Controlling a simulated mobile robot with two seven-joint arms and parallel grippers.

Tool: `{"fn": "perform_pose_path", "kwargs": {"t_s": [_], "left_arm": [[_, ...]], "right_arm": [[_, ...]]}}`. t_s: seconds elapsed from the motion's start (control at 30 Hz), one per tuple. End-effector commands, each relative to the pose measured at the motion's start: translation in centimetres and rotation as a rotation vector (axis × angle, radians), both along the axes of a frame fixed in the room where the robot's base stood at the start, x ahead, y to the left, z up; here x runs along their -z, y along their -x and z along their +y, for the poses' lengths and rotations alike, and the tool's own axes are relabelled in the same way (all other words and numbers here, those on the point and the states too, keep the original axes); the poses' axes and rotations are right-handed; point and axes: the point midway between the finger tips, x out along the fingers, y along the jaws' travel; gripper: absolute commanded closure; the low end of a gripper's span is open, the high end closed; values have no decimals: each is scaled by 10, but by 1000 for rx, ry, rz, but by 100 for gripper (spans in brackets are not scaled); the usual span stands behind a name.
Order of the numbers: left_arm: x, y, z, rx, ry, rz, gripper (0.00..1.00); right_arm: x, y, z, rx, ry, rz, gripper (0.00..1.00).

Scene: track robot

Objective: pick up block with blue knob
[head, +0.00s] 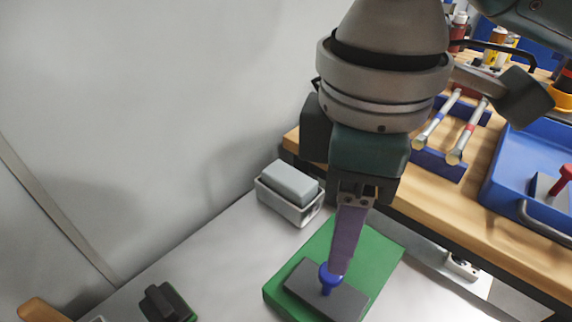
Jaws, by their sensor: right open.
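The block with the blue knob is a dark grey slab (309,293) with a blue knob (326,281) standing up from its top. It lies on a green block or mat (386,256) on the light surface at bottom centre. My right gripper (340,268) points down from above, its fingers at the knob. The fingers overlap the knob's right upper side in the head view. The jaws are open, and whether they touch the knob cannot be told. My left gripper is out of view.
A light tray with a grey block (291,182) stands behind the green base. A dark piece (166,302) sits at lower left. At right, a wooden bench (480,215) carries wrenches (467,131) and a blue tray (504,187) holding a red-knobbed block (550,190).

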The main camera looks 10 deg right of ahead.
Motion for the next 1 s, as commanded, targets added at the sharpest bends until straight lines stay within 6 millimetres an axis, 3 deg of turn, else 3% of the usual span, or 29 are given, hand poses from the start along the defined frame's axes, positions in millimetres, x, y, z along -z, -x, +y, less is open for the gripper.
{"fn": "perform_pose_path", "kwargs": {"t_s": [0.6, 0.87, 1.0], "left_arm": [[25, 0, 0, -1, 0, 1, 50], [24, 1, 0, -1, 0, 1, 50], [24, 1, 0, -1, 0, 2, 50]], "right_arm": [[89, 1, 0, 1, -1, 0, 51], [92, 0, 1, -1, -3, -4, 51], [92, 0, 0, 0, -2, -3, 64]]}}
